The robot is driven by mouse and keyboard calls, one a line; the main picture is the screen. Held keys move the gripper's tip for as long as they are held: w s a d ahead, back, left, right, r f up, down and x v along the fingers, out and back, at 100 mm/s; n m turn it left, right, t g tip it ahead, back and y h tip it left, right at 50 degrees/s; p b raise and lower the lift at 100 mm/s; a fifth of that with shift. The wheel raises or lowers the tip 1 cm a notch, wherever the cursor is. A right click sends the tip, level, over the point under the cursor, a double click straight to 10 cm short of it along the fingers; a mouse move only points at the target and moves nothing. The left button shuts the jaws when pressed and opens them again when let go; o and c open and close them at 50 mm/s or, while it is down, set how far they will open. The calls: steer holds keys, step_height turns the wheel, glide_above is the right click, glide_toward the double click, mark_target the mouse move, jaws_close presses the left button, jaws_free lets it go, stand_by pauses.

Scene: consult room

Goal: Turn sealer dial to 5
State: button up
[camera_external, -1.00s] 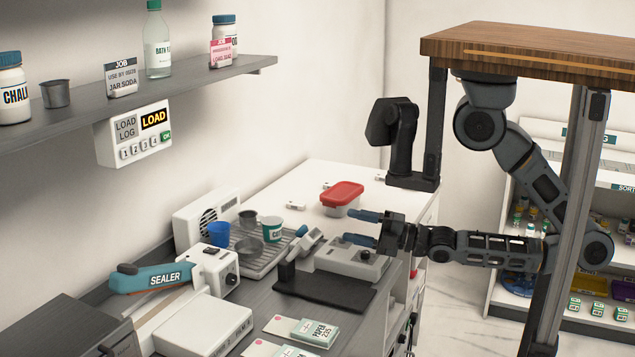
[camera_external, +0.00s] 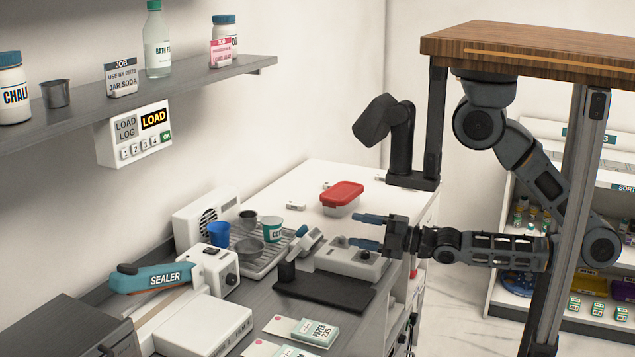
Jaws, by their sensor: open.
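The sealer (camera_external: 160,279) has a teal arm with a black end and sits at the left of the grey counter. A white box with a dark round dial (camera_external: 231,279) on its front face stands at the sealer's right end. The dial's setting is too small to read. My gripper (camera_external: 362,231) is open and empty, with its two blue-tipped fingers pointing left. It is above the white device with a knob (camera_external: 352,262), well to the right of the sealer dial and apart from it.
A drain tray (camera_external: 262,262) holds a blue cup (camera_external: 219,234) and other cups. A dark mat (camera_external: 325,292), paper packets (camera_external: 315,332) and a red-lidded container (camera_external: 342,197) lie on the counter. A shelf (camera_external: 200,74) hangs above at left.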

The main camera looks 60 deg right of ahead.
mark_target(235, 281)
steer(key=w+a+f+n+g, duration=0.1)
steer(key=w+a+f, duration=0.1)
steer(key=w+a+f+n+g, duration=0.1)
steer(key=w+a+f, duration=0.1)
steer(key=f, duration=0.1)
steer(key=w+a+f+n+g, duration=0.1)
steer(key=a+f, duration=0.1)
steer(key=shift+w+f+n+g+y+p, duration=0.3)
steer(key=shift+w+f+y, duration=0.05)
steer(key=shift+w+y, duration=0.05)
steer(key=w+a+n, duration=0.1)
steer(key=w+a+n+b, duration=0.1)
steer(key=w+a+n, duration=0.1)
steer(key=n, duration=0.1)
steer(key=shift+a+f+g, duration=0.25)
steer(key=shift+f+g, duration=0.15)
steer(key=w+a+n, duration=0.1)
steer(key=n, duration=0.1)
steer(key=w+a+r+n+h+b, duration=0.1)
steer(key=a+n, duration=0.1)
steer(key=w+a+n+b, duration=0.1)
steer(key=n, duration=0.1)
steer(key=shift+w+a+r+g+h, duration=0.3)
steer(key=shift+a, duration=0.05)
steer(key=shift+w+a+r+n, duration=0.15)
steer(key=shift+w+a+n, duration=0.15)
steer(key=shift+n, duration=0.3)
steer(key=x, duration=1.1)
steer(key=shift+w+d+f+p, duration=0.2)
steer(key=shift+w+p, duration=0.1)
